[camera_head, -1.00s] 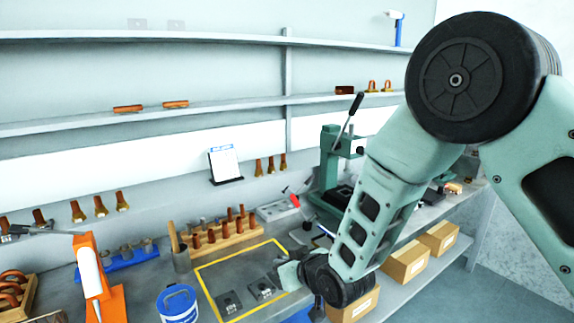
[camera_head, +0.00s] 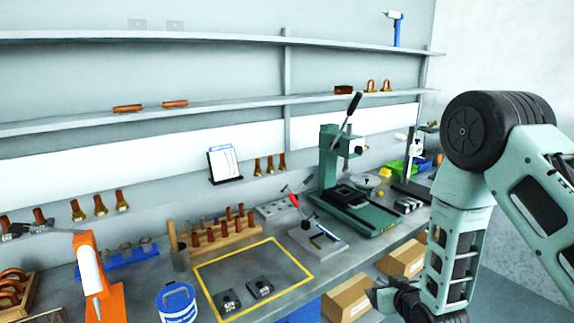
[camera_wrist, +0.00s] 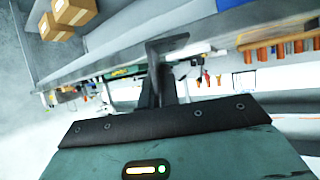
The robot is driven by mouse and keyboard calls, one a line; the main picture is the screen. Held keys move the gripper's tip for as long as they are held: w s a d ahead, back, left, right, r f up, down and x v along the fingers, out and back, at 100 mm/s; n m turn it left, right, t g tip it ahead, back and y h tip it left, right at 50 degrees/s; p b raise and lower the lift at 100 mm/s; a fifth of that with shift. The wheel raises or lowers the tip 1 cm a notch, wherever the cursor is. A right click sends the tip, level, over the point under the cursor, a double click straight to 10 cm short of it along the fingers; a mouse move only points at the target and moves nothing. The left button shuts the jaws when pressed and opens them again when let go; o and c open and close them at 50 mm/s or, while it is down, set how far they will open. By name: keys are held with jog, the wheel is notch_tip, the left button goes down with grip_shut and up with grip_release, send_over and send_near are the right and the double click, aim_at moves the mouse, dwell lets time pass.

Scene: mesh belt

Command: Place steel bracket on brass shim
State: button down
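Two small dark square pieces lie inside the yellow outline on the bench: a left piece (camera_head: 228,300) and a right piece (camera_head: 261,287). They lie side by side, apart. Both look grey-black with a small raised part, and I cannot tell which is the steel bracket or whether a brass shim lies under either. My gripper (camera_head: 380,298) is at the bench's front edge, right of the outline and away from both pieces. Its fingers (camera_wrist: 165,70) show edge-on in the wrist view, with nothing visible held; their opening is unclear.
The yellow outline (camera_head: 204,290) has free room at its back and right. A wooden peg rack (camera_head: 225,238) stands behind it, and a blue-and-white tub (camera_head: 178,303) and orange stand (camera_head: 98,290) are to its left. A green press (camera_head: 330,170) stands at the right. Cardboard boxes (camera_head: 350,300) sit below.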

jog(key=s+d+m+h, duration=0.1)
jog(key=s+d+h, duration=0.1)
jog(key=s+d, duration=0.5)
jog(key=shift+s+d+m, duration=0.3)
jog(key=shift+d+m, duration=0.1)
jog(key=shift+d, duration=0.3)
